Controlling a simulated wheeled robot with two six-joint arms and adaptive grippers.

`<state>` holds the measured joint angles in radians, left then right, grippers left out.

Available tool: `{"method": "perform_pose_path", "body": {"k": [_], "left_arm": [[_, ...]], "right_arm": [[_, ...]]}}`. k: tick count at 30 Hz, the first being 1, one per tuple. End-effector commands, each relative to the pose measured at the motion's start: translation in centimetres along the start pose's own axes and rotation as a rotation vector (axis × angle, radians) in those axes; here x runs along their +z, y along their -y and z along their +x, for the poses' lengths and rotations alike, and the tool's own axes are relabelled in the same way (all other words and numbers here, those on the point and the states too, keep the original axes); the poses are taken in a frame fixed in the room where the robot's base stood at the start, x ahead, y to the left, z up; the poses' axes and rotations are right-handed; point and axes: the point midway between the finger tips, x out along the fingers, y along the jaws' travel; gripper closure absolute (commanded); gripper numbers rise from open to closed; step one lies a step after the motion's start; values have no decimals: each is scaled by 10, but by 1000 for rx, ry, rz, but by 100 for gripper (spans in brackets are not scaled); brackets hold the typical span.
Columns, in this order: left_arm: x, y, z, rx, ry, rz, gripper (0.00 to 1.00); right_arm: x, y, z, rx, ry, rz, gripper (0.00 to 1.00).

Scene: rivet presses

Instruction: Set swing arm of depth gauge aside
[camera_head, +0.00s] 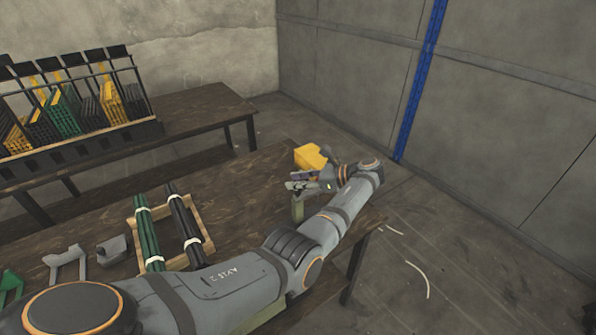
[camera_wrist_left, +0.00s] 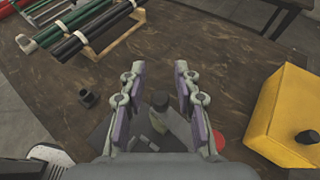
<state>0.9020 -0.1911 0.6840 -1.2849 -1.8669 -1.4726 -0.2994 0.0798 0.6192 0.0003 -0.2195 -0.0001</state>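My left gripper (camera_head: 294,181) is over the right part of the dark wooden table, beside a yellow block. In the left wrist view its two fingers with purple pads (camera_wrist_left: 160,70) are spread apart. A dark round knob (camera_wrist_left: 160,100) and a grey-green bar (camera_wrist_left: 180,124) lie between and below the fingers, with no visible grip on them. They may be the depth gauge's swing arm; I cannot tell for sure. In the head view a pale green upright piece (camera_head: 298,209) shows just under the gripper. My right gripper is in neither view.
The yellow block (camera_head: 311,157) with a black knob stands right of the fingers in the wrist view (camera_wrist_left: 285,112). A small dark fitting (camera_wrist_left: 88,98) lies to their left. A wooden rack (camera_head: 205,218) holds green and black tubes. A bin rack (camera_head: 80,145) stands on the back table.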

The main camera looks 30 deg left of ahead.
Motion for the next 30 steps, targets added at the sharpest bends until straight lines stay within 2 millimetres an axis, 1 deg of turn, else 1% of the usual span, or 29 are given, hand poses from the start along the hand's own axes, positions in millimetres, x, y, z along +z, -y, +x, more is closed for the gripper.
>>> {"method": "perform_pose_path", "body": {"k": [1, 3, 6, 9, 13, 26, 28, 29, 30], "left_arm": [[12, 1, -6, -3, -3, -7, 69], [26, 0, -12, -2, -2, -5, 69], [43, 0, -19, -1, -3, -3, 69], [55, 0, -24, -1, -1, -2, 69], [60, 0, -26, 0, -1, 0, 69], [61, 0, -26, 0, -1, 0, 69], [66, 0, -28, 0, -1, 0, 69], [70, 0, -30, 0, -1, 0, 69], [79, 0, -33, 0, -1, -1, 69]], "right_arm": [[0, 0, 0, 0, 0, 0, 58], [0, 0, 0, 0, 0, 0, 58], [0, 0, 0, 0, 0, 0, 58], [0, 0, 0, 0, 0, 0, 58], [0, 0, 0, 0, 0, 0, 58], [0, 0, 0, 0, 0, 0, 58], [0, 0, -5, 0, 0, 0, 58], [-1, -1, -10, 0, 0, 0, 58], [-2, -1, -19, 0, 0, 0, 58]]}}
